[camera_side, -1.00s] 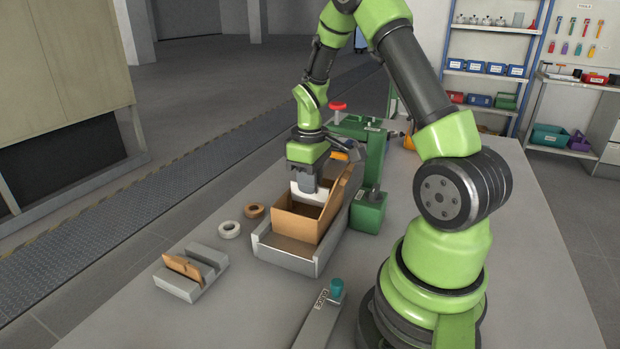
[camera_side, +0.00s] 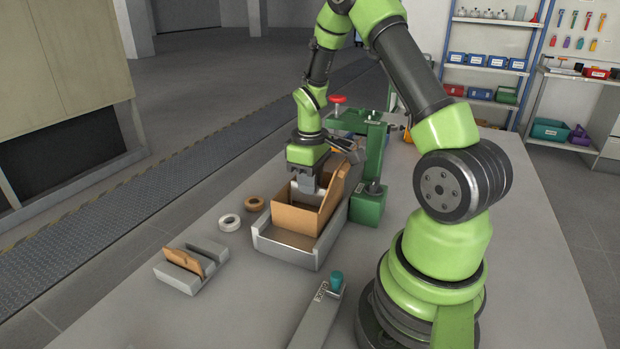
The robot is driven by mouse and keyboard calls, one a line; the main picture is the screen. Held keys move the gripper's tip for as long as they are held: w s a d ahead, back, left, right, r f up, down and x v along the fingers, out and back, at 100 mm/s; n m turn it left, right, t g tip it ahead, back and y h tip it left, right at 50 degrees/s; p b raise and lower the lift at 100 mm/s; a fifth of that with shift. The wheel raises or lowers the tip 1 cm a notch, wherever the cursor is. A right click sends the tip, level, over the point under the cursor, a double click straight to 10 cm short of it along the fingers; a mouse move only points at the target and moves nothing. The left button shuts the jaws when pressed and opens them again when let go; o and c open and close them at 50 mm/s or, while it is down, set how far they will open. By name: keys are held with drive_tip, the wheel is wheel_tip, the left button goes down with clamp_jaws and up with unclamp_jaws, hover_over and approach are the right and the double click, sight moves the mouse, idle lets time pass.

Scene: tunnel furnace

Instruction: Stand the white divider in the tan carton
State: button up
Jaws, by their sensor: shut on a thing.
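The tan carton (camera_side: 299,216) stands open in a grey tray (camera_side: 284,250) at the middle of the table. My gripper (camera_side: 308,186) points down at the carton's opening and is shut on the white divider (camera_side: 295,194). Only a small part of the divider shows above the carton's near wall. Its lower part is hidden inside the carton, so I cannot tell whether it touches the floor of it.
A green press-like fixture (camera_side: 373,170) with a red knob stands close behind the carton. A grey slotted block (camera_side: 191,265) holding a brown piece and two tape rolls (camera_side: 230,222) lie to the left. A grey bar with a teal knob (camera_side: 336,281) is in front.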

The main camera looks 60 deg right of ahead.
drive_tip(key=shift+f, duration=0.5)
idle(0.4)
drive_tip(key=o, duration=0.7)
drive_tip(key=shift+o, duration=0.2)
drive_tip(key=shift+r, duration=4.1)
